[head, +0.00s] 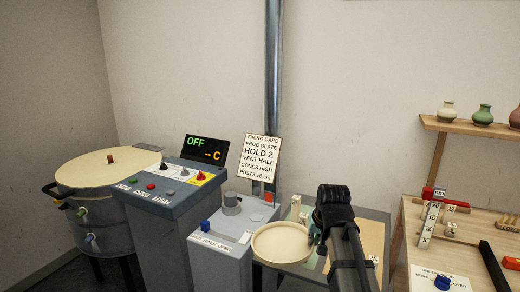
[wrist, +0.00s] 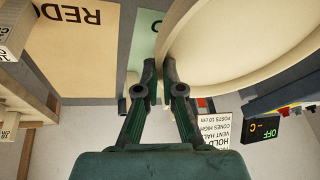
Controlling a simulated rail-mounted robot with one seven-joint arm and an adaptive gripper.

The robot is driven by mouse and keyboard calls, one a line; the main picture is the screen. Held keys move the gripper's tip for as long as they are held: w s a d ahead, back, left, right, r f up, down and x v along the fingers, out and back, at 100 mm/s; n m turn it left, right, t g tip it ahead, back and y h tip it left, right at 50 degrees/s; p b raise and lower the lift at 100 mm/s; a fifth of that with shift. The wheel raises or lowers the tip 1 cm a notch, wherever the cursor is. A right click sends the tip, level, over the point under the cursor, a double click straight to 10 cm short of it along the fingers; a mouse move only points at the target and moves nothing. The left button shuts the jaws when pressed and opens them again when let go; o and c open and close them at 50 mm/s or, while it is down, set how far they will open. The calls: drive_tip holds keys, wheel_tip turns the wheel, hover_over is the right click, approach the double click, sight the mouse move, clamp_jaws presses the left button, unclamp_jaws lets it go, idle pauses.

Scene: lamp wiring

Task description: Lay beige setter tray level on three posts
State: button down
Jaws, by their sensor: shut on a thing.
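The beige setter tray (head: 283,243) is a shallow round dish with a raised rim, in front of the grey bench in the head view. In the wrist view the tray (wrist: 240,45) fills the upper right. My gripper (head: 315,236) is at the tray's right edge. In the wrist view my gripper (wrist: 156,68) is shut on the rim, one finger on each side. A pale post (head: 296,207) stands just behind the tray, with another short pale piece close by. I cannot make out three posts; the tray may hide some. Whether the tray touches anything below is unclear.
A round kiln (head: 95,170) with a cream lid stands at left, beside a control box (head: 175,180) reading OFF. A firing card (head: 261,155) stands behind the bench. A tan REDO board (wrist: 75,25) lies near my gripper. A cluttered wooden table (head: 420,255) is at right.

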wheel_tip(320, 180, up, 11)
drive_tip(key=s+n+p, duration=0.2)
drive_tip(key=p, duration=1.4)
wheel_tip(320, 180, down, 5)
drive_tip(key=b, duration=0.6)
drive_tip(key=w+d+r+m, duration=0.1)
drive_tip(key=w+d+m, duration=0.1)
drive_tip(key=w+d, duration=0.65)
drive_tip(key=w+d+r+m, duration=0.2)
drive_tip(key=w+d, duration=0.2)
drive_tip(key=w, duration=1)
wheel_tip(320, 180, down, 6)
drive_tip(key=b, duration=0.3)
drive_tip(key=shift+s+a+f, duration=0.15)
drive_tip(key=shift+a+f, duration=0.05)
drive_tip(key=shift+f, duration=0.5)
drive_tip(key=c, duration=1.2)
unclamp_jaws()
drive_tip(key=shift+c, duration=0.2)
drive_tip(key=shift+s, duration=0.1)
